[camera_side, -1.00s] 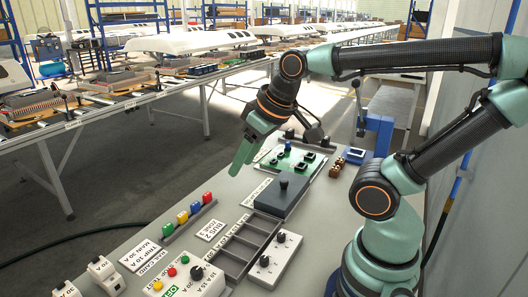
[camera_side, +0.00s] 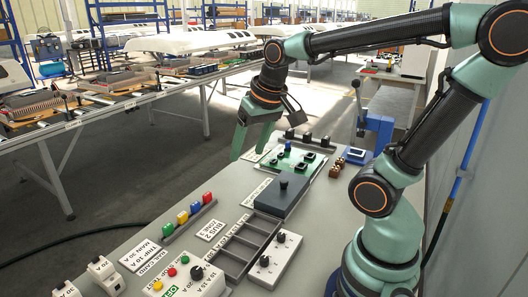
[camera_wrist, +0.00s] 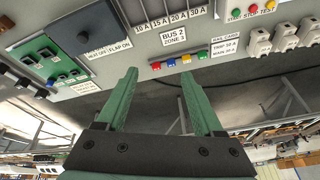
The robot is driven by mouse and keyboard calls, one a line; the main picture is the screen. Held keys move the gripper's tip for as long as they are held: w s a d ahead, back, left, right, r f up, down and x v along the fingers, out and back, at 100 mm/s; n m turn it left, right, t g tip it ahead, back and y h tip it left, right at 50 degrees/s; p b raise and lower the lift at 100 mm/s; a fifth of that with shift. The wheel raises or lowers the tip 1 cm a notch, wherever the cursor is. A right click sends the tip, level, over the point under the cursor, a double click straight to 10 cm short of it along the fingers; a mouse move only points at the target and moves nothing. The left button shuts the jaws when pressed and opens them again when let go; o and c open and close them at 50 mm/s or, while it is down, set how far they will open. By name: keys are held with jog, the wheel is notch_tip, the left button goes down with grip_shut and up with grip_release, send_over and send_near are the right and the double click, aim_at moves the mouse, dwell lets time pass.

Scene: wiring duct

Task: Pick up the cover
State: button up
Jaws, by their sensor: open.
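The cover (camera_side: 283,196) is a dark grey flat plate with a black knob on top. It lies on the bench beside the far end of the open duct compartments. In the wrist view the cover (camera_wrist: 88,28) is at the upper left, with its knob showing. My gripper (camera_side: 249,153) has two green fingers, spread apart and empty. It hangs above the bench's far left edge, beyond the cover and to its left in the side view. In the wrist view my gripper (camera_wrist: 162,77) has nothing between its fingers, and the cover is left of them.
The duct's open compartments (camera_side: 232,263) run toward the near side. A green circuit board (camera_side: 292,160) lies just beyond the cover. A row of coloured blocks (camera_side: 189,215) stands at the left edge. A blue press (camera_side: 375,135) stands at the back right. The air above the cover is clear.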

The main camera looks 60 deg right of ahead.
jog(key=w+d+f+m+g, duration=0.2)
jog(key=d+m, duration=0.5)
jog(key=d, duration=0.3)
jog(key=m+g, duration=0.2)
jog(key=m, duration=0.5)
send_near(284, 181)
jog(key=f, duration=0.3)
jog(key=shift+d+y, duration=0.3)
jog(key=shift+y, duration=0.1)
jog(key=shift+w+d+f, duration=0.1)
jog(key=shift+f, duration=1.3)
jog(key=shift+w+d+f, duration=0.1)
jog(key=shift+f, duration=1.35)
grip_shut()
